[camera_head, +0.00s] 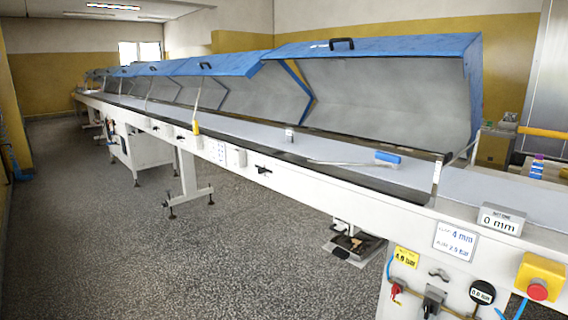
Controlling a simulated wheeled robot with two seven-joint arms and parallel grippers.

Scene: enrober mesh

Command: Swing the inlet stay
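The nearest blue hood (385,48) stands raised over the grey belt at the right, showing its pale inside. A thin pale stay (465,149) slants beneath this hood's right end; whether it touches the hood is hard to tell. A short upright metal strip (436,178) stands at the right end of the belt's dark edge. A thin rod with a blue grip (387,157) lies on the belt below the hood. Another thin rod with a yellow lower part (196,126) stands at the second hood's front. Neither of my grippers is in view.
A long white machine frame (300,195) runs from the right front to the far left. A small display reading 0 mm (502,219) and a red button on a yellow box (540,278) are at the near right. The speckled floor (200,265) in front is clear.

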